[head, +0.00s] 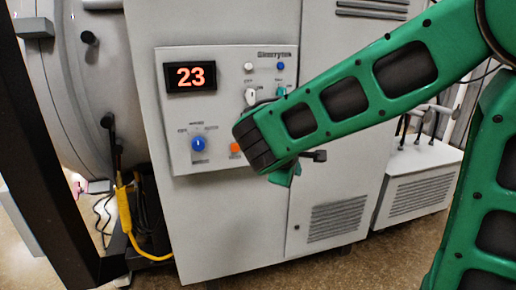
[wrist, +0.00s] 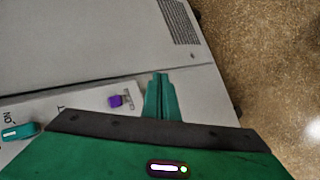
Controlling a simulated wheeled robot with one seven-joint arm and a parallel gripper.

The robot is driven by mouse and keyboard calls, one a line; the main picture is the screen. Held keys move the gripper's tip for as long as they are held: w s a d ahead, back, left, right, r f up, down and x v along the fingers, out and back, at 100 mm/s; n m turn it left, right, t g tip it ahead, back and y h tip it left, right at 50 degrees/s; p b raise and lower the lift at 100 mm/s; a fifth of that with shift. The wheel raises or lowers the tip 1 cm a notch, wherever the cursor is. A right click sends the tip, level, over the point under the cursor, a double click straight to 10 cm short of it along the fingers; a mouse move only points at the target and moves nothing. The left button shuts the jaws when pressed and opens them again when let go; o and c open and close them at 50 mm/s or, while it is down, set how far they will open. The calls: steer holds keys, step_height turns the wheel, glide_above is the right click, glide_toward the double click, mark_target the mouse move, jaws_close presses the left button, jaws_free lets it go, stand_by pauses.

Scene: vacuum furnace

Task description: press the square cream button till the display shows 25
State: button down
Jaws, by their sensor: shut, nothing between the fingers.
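The lit display (head: 190,77) on the grey control panel reads 23 in the head view. A small pale button (head: 249,67) sits near the panel's top, right of the display; it is too small to tell whether it is square and cream. My gripper (head: 285,175) shows as a green piece under the end of my arm, near the panel's lower right. In the wrist view its green fingers (wrist: 160,97) are together and empty, in front of the plain grey cabinet face beside the panel. My arm hides part of the panel's right side.
The panel also carries a blue button (head: 281,66), a white switch (head: 251,97), a blue knob (head: 198,144) and an orange button (head: 235,147). The wrist view shows a purple control (wrist: 116,101) and a teal one (wrist: 20,131). A yellow cable (head: 127,212) hangs at left.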

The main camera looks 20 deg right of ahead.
steer(key=w+a+r+n+t, duration=0.2)
steer(key=w+a+n, duration=0.1)
steer(key=a, duration=0.4)
steer(key=shift+w, duration=0.15)
steer(key=w, duration=0.8)
steer(key=shift+w, duration=0.3)
steer(key=shift+w, duration=0.8)
stand_by(2.5)
steer(key=shift+s, duration=0.9)
steer(key=shift+s, duration=2.5)
